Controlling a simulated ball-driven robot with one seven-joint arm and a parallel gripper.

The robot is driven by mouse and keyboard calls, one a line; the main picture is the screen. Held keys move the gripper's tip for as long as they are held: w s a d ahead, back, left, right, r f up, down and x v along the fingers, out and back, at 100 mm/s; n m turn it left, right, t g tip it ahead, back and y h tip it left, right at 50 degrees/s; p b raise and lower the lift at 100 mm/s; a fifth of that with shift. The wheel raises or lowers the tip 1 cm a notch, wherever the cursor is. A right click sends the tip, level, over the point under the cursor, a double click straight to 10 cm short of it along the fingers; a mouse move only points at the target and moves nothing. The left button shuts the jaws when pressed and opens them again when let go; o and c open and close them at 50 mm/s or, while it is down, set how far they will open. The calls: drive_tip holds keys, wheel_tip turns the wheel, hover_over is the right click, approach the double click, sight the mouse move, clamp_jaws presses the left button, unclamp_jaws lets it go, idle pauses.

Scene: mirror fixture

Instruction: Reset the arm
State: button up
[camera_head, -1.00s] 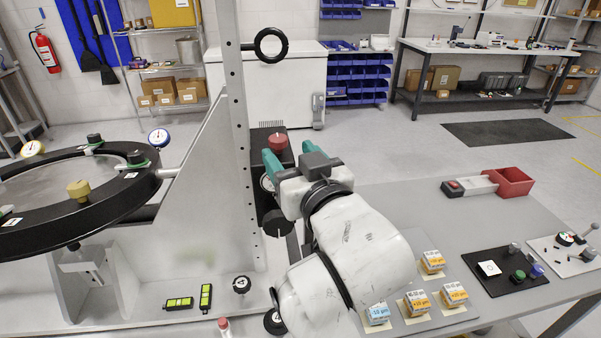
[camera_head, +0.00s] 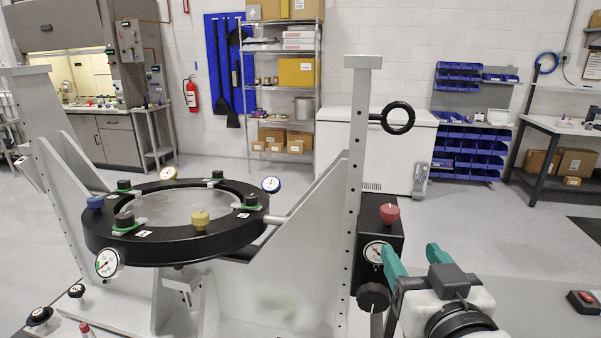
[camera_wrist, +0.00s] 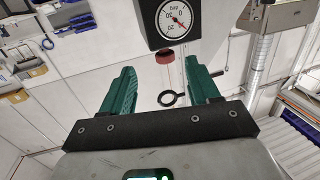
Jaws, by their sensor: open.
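My gripper (camera_head: 413,258) is at the lower right in the head view, with its teal fingers apart and nothing between them. It is just right of the black gauge box (camera_head: 394,228), which has a red knob (camera_head: 389,214) and a white dial (camera_head: 376,252). In the wrist view my gripper (camera_wrist: 162,75) shows both fingers spread. Ahead of them the black gauge box (camera_wrist: 150,35) shows upside down, with the red knob (camera_wrist: 165,68) and a black ring handle (camera_wrist: 172,99) seen between the fingers. I cannot tell any contact with the box.
A large black ring mount (camera_head: 178,250) with clamps and dial gauges stands left on a grey frame. A tall grey post (camera_head: 355,190) carries the black ring handle (camera_head: 398,117). Open floor (camera_head: 500,225) lies behind. A red-and-black item (camera_head: 584,302) sits at the right edge.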

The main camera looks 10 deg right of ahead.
drive_tip(key=s+d+f+g, duration=0.2)
drive_tip(key=f, duration=0.5)
drive_tip(key=s+d+f+g, duration=0.1)
drive_tip(key=f+g, duration=0.2)
drive_tip(key=f, duration=0.4)
drive_tip(key=s+d+f+g, duration=0.1)
drive_tip(key=s+f+g, duration=0.2)
drive_tip(key=s+f, duration=0.5)
drive_tip(key=s+d+f+g+y, duration=0.1)
drive_tip(key=s+f+g, duration=0.3)
drive_tip(key=s+f, duration=0.4)
drive_tip(key=s+d+f+g, duration=0.2)
drive_tip(key=s+f+g, duration=0.2)
drive_tip(key=s+f, duration=0.4)
drive_tip(key=shift+s+d+f, duration=0.3)
drive_tip(key=shift+d, duration=0.05)
